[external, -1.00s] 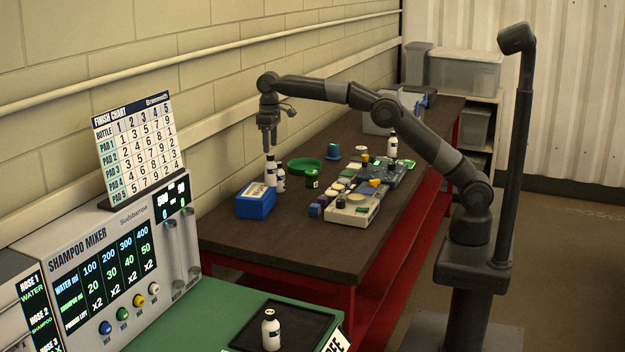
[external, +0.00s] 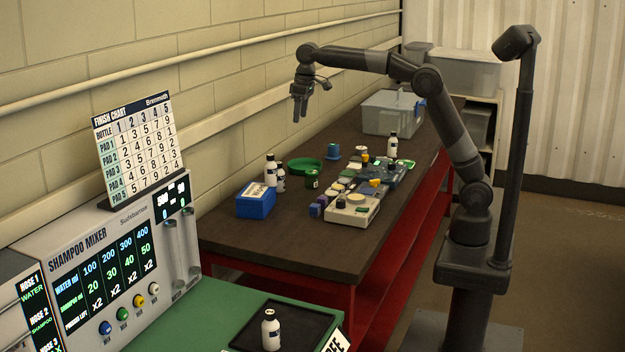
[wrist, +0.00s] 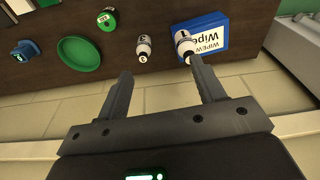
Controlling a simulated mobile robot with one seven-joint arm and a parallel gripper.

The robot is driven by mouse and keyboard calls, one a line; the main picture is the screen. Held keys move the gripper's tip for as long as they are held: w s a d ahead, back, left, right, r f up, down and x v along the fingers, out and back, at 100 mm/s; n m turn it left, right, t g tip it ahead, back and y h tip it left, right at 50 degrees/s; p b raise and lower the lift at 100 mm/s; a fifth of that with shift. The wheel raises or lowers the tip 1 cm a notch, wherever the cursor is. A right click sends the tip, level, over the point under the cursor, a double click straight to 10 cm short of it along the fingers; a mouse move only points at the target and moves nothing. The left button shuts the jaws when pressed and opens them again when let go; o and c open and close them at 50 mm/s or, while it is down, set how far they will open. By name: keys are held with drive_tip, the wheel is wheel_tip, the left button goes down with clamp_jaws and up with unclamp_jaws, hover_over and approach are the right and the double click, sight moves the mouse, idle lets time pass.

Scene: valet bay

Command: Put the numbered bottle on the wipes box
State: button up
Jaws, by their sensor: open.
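The blue wipes box (external: 256,206) with a white label lies at the left of the dark table; it also shows in the wrist view (wrist: 215,45). A white bottle with a black cap, numbered 1 (wrist: 183,42), stands upright on the box near one edge; it also shows in the external view (external: 270,172). A second bottle, numbered 3 (wrist: 143,42), stands beside the box on the table and shows in the external view (external: 281,179). My gripper (external: 299,118) is open and empty, raised above and apart from both bottles.
A green dish (external: 305,165), a green jar (external: 312,179) and a blue item (external: 333,151) stand near the bottles. Trays with several small items (external: 352,209) fill the middle. Another bottle (external: 392,145) stands further back. The table's front is clear.

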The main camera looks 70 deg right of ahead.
drive_tip(key=s+d+r+t, duration=0.15)
drive_tip(key=s+d, duration=0.35)
drive_tip(key=s, duration=0.6)
drive_tip(key=s+d+f, duration=0.2)
drive_tip(key=s+f, duration=0.2)
drive_tip(key=s, duration=0.4)
drive_tip(key=s+d+f+t, duration=0.1)
drive_tip(key=s+f, duration=0.4)
drive_tip(key=s, duration=0.4)
drive_tip(key=s+d+f+m+t, duration=0.1)
drive_tip(key=s+f, duration=0.3)
drive_tip(key=s, duration=0.5)
drive_tip(key=shift+s+d+f, duration=0.15)
drive_tip(key=shift+d+f, duration=0.05)
drive_tip(key=shift+d, duration=0.65)
